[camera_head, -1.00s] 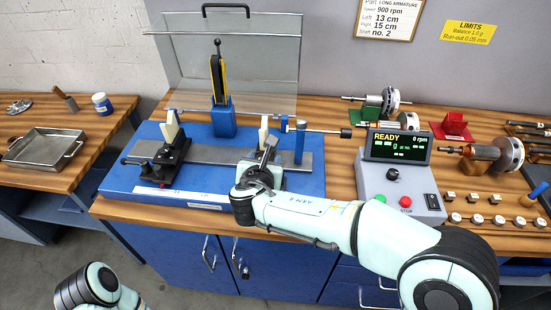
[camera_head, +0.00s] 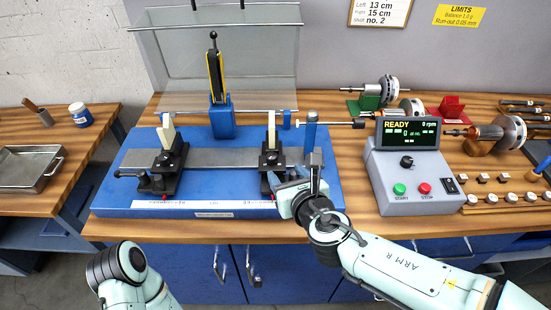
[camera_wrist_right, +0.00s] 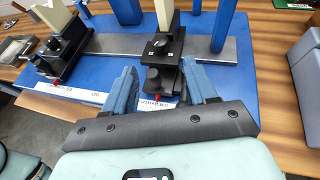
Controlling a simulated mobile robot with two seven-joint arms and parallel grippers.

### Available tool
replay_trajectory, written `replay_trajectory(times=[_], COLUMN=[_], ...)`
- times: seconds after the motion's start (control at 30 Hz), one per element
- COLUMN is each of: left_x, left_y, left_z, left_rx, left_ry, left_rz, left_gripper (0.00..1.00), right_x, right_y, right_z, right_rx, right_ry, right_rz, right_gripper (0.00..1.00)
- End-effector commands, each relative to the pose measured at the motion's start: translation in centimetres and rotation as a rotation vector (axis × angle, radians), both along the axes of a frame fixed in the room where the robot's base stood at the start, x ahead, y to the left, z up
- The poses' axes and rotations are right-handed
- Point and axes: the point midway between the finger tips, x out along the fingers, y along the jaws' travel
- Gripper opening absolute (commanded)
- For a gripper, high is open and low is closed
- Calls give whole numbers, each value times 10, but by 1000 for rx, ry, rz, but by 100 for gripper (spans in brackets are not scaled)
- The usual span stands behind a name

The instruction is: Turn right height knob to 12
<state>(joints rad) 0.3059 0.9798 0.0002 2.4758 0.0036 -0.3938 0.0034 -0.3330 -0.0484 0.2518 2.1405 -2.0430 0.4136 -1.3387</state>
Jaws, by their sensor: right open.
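The right support (camera_head: 271,160), a black block with a cream upright, stands on the blue balancing base (camera_head: 225,202). In the right wrist view its black round height knob (camera_wrist_right: 158,80) faces my right gripper (camera_wrist_right: 160,88). The gripper's two blue fingers are open, one on each side of the knob in the picture; contact cannot be told. In the head view my right gripper (camera_head: 280,188) is at the front right of the support, and its hand hides part of it. The knob's reading is not legible. My left arm shows at the lower left, its gripper out of view.
The left support (camera_head: 169,165) stands on the same base. A blue post (camera_head: 311,132) rises right of the right support. The control box (camera_head: 411,180) with a READY display stands to the right. A clear guard (camera_head: 218,60) is raised behind.

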Motion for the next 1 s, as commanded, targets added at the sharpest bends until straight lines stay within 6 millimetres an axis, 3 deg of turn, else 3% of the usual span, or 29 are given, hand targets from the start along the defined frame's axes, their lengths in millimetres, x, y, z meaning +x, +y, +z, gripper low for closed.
replay_trajectory(times=[0.2,0.43,0.63,0.93,1.0], left_x=[1,2,1,1,1], left_y=[0,0,0,0,0], left_z=[-4,-3,-3,-3,-3], left_rx=[1,2,1,1,1], left_ry=[-6,-7,-5,-5,-5], left_rz=[2,1,2,2,2], left_gripper=[33,33,33,33,33], right_x=[44,79,92,93,93], right_y=[14,24,28,28,28], right_z=[-21,-35,-40,-40,-40], right_rx=[-1,0,1,0,1], right_ry=[4,2,0,0,0], right_rz=[-1,-3,-3,-2,-3], right_gripper=[57,57,57,57,34])
